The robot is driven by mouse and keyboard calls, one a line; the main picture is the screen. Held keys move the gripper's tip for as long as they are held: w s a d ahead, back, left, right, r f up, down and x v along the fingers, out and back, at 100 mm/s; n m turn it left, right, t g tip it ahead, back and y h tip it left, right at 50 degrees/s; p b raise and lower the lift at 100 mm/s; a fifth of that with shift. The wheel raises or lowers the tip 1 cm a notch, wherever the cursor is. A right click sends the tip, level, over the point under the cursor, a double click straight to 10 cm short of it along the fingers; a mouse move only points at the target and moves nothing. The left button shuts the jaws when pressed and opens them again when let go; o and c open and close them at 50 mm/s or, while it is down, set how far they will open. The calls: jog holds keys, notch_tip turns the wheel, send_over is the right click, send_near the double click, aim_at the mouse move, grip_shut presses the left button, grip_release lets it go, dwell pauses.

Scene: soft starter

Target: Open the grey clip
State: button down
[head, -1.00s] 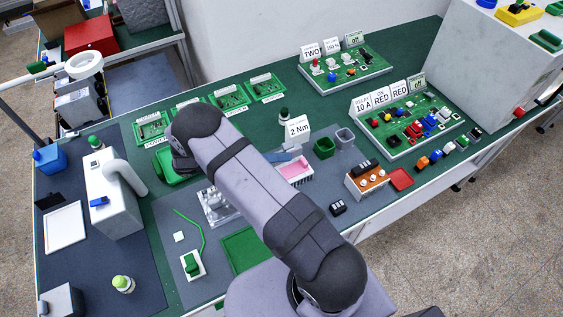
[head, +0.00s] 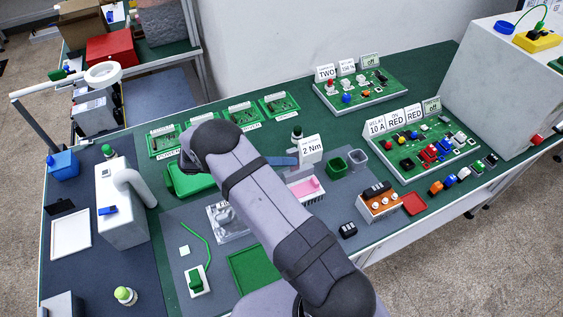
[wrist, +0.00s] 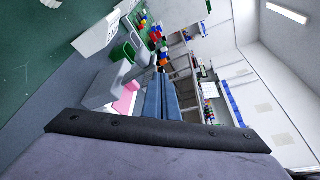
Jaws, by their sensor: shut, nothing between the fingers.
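My gripper shows in the wrist view as two blue fingers (wrist: 161,96) pressed together with nothing between them. In the head view a blue finger end (head: 284,160) shows past my arm, left of the 2 Nm card (head: 311,149) and above the pink-lined bin (head: 308,189). I cannot pick out the grey clip for certain. A pale grey fixture (head: 227,222) lies on the grey mat, partly hidden behind my arm, and its details are too small to read. My gripper is apart from that fixture.
A green bin (head: 338,166) and a grey bin (head: 357,157) stand right of the pink-lined bin. An orange terminal block (head: 379,204) and a red tray (head: 414,203) are further right. Green circuit boards line the back. A green tray (head: 247,268) lies in front.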

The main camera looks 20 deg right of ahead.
jog(key=f+b+v, duration=0.1)
jog(key=b+v, duration=0.4)
jog(key=v, duration=0.4)
jog(key=shift+w+a+f, duration=0.4)
jog(key=shift+a+f, duration=0.05)
jog(key=shift+f, duration=0.2)
